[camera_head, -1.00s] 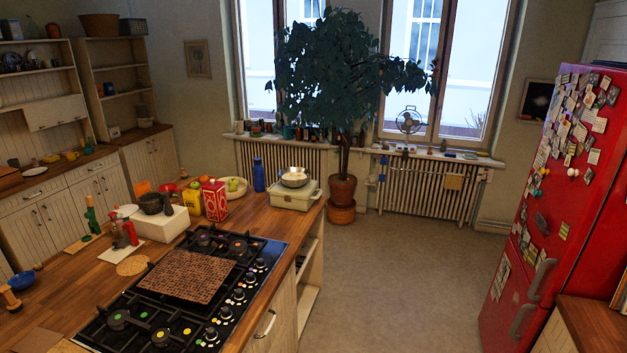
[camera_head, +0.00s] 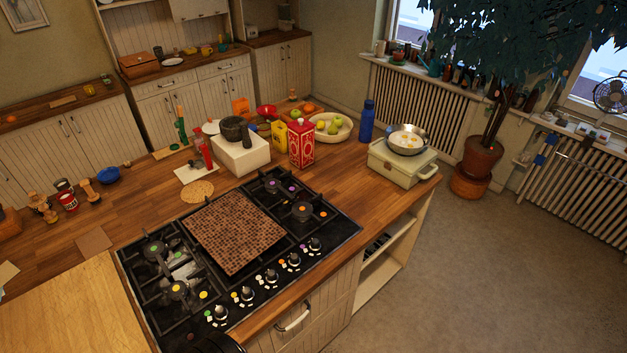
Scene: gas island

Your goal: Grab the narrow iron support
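The black gas hob (camera_head: 330,240) is set in the wooden island, with coloured dots on its burners and knobs. Black iron supports stand over its burners, one group at the left (camera_head: 160,285) and one at the right (camera_head: 290,190). A brown checkered board (camera_head: 235,232) lies across the middle of the hob and hides what is under it. I cannot tell which support is the narrow one. Neither gripper can be made out. A dark rounded shape (camera_head: 215,344) is cut off by the bottom edge, in front of the hob.
Behind the hob stand a white box (camera_head: 241,156) with a dark mortar, a red carton (camera_head: 301,145), a fruit bowl (camera_head: 330,127) and a cream case (camera_head: 402,168) bearing a pan. A pale wooden board (camera_head: 70,315) lies left of the hob. Open floor (camera_head: 465,290) is at the right.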

